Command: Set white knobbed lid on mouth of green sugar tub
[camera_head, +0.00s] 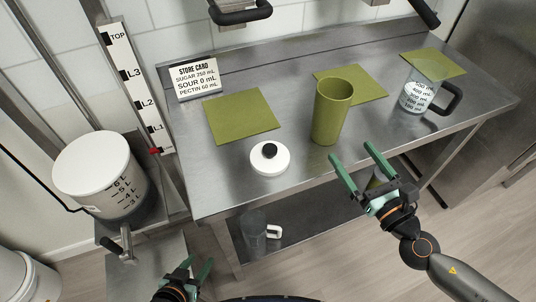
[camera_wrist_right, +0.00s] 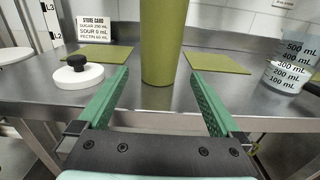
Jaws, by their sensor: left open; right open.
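The white lid with a black knob (camera_head: 270,158) lies flat on the steel table near its front edge, left of the green tub. It also shows at the left in the right wrist view (camera_wrist_right: 78,76). The green sugar tub (camera_head: 331,112) stands upright on the table; its mouth faces up and looks uncovered. In the right wrist view the tub (camera_wrist_right: 161,40) stands beyond and between my fingers, its top cut off. My right gripper (camera_head: 357,157) is open and empty, in front of the table edge near the tub. My left gripper (camera_head: 194,270) is open and empty, low at the bottom, away from the table top.
Green mats lie on the steel table (camera_head: 210,178), one at left (camera_head: 242,115), one behind the tub (camera_head: 362,84), one at right (camera_head: 432,63). A measuring jug (camera_head: 417,95) stands right. The store card (camera_head: 196,79) stands back left. A white graduated vessel (camera_head: 92,168) stands left.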

